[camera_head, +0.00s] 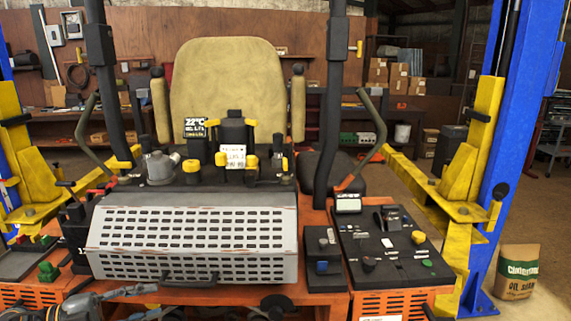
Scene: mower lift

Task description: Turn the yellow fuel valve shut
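Several yellow parts could be the fuel valve, and I cannot tell which one it is. A yellow knob (418,237) sits on the black right-hand console. More yellow-topped parts stand on the dark panel behind the perforated grey cover, among them a left one (190,166) and a right one (252,162). My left gripper (145,290) is low at the bottom left, in front of the mower's orange front and below the cover. It is apart from all these yellow parts. Its fingers are small and seen edge-on, so their opening is unclear. My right gripper is not in view.
The perforated grey cover (190,240) fills the middle front. The black console (385,250) is to its right. Dark upright posts (333,110) rise beside the seat (230,90). Blue and yellow lift columns (505,150) flank the mower. A paper sack (517,270) stands at right.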

